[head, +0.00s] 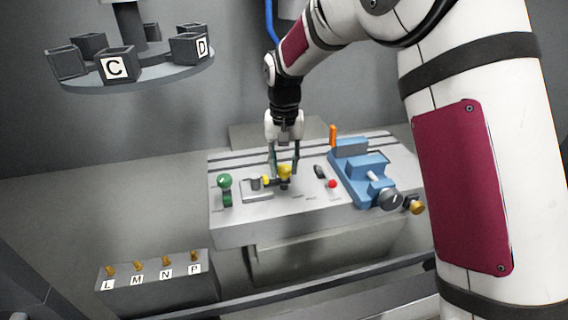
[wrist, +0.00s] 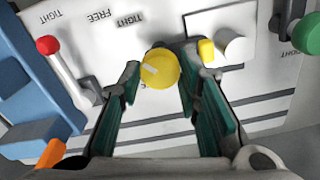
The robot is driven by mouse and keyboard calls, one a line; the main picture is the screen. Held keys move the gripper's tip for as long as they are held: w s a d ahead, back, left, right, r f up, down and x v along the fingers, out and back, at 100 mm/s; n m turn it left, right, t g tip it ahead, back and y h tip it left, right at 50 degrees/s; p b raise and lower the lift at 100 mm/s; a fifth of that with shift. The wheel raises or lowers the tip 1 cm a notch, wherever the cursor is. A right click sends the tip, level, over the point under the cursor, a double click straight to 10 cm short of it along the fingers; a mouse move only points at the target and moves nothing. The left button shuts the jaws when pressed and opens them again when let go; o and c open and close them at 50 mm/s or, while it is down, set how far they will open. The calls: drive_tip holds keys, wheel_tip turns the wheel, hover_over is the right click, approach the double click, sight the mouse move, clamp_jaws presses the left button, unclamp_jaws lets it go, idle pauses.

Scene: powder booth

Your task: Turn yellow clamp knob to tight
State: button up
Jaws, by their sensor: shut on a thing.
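The yellow clamp knob (head: 285,171) stands on the front part of the pale grey machine table (head: 240,227). In the wrist view the round yellow knob (wrist: 161,70) has a short white mark on its top, pointing left. My gripper (head: 284,170) comes down from above and is shut on the knob; in the wrist view its two fingertips (wrist: 160,68) are on either side of it. A "TIGHT" label (wrist: 128,20) is up and left of the knob in the wrist view. A small yellow block (wrist: 206,51) sits beside a pale cylinder (wrist: 236,46) close by.
A green knob (head: 225,181) stands left of the clamp. A red-tipped lever (head: 332,184) and a blue vise (head: 362,170) with an orange handle (head: 333,135) are to the right. A box with lettered pegs (head: 160,290) is at front left. A round carousel (head: 140,75) hangs at upper left.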

sight(284, 168)
drive_tip(key=shift+m, duration=1)
drive_tip(key=o, duration=1.1)
drive_tip(key=shift+o, duration=0.2)
drive_tip(key=shift+r, duration=0.15)
wheel_tip(284, 168, up, 12)
